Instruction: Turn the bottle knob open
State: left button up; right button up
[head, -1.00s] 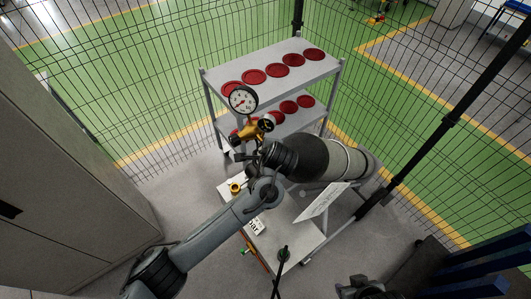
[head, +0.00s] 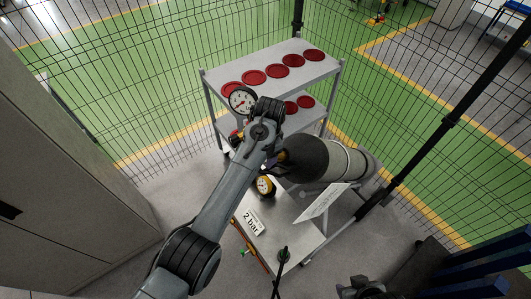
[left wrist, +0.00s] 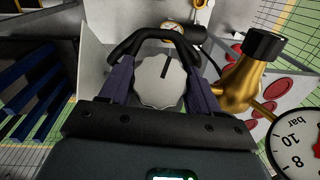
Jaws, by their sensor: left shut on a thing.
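In the left wrist view, a round pale-grey ridged knob (left wrist: 160,80) with a dark line on its face sits between the fingers of my left gripper (left wrist: 158,65). The gripper is shut on it. A black curved bar (left wrist: 150,35) runs behind the knob. In the head view, my left gripper (head: 268,108) is at the regulator gauge; my wrist hides the fingers and the knob. The gas bottle (head: 345,163) lies tilted to the right, its dark end (head: 302,157) towards my arm. My right gripper is not in view.
A dial gauge (head: 241,100) stands beside my wrist; a brass fitting (left wrist: 243,85) is close to the right finger. A shelf rack (head: 320,68) with red discs stands behind, near a wire fence.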

pick_arm(q)
jog(key=shift+f+n+g+h, duration=0.15)
jog(key=shift+n+g+h, duration=0.15)
jog(key=shift+n+g, duration=0.3)
jog(key=o, duration=1)
